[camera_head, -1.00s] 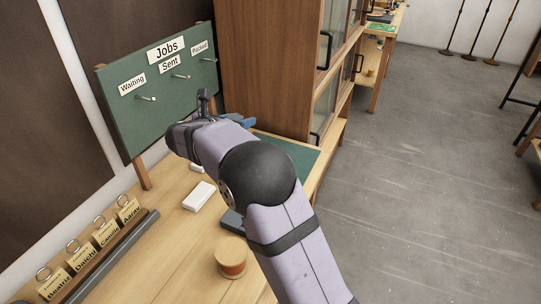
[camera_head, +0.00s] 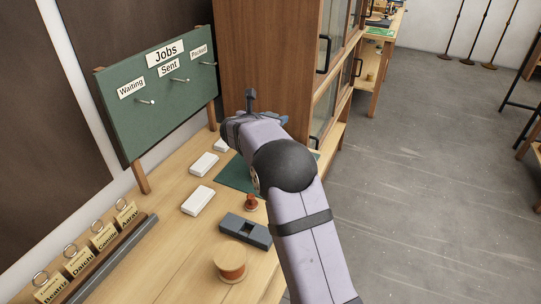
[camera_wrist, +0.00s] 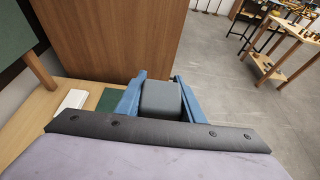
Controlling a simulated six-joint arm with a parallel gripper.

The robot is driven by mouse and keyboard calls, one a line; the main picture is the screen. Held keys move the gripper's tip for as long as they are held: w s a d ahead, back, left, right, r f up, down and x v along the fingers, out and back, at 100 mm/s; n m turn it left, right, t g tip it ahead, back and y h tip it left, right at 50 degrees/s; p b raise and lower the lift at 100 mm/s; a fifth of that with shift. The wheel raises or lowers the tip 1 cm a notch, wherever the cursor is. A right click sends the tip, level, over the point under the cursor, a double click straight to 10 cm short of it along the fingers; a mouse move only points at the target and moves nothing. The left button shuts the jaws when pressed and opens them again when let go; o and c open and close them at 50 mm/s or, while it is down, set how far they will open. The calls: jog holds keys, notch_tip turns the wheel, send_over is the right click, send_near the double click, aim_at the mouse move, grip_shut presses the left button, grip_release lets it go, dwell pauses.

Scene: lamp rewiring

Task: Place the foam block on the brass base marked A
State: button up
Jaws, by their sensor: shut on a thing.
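In the wrist view, my gripper (camera_wrist: 159,78) has its blue fingers on either side of a grey foam block (camera_wrist: 162,101) and is shut on it. The block is held up in front of the wooden cabinet side. In the head view, my gripper (camera_head: 276,118) is mostly hidden behind my own wrist, beyond the far part of the bench, and the block cannot be seen there. I cannot make out a brass base marked A in either view.
Several white blocks (camera_head: 198,200) lie on the wooden bench, by a green mat (camera_head: 236,177). A dark grey slotted block (camera_head: 245,231), a small red-orange piece (camera_head: 251,203) and a copper-coloured spool (camera_head: 230,262) are nearer. A Jobs board (camera_head: 160,95) and a tall cabinet (camera_head: 268,60) stand behind.

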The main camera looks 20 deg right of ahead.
notch_tip(320, 180, down, 10)
jog(key=p, duration=0.1)
jog(key=shift+p, duration=0.3)
dwell(0.4)
jog(key=shift+f, duration=0.2)
jog(key=o, duration=1)
jog(key=shift+r, duration=0.1)
jog(key=shift+r, duration=0.15)
jog(key=b+v, duration=0.3)
jog(key=v, duration=0.9)
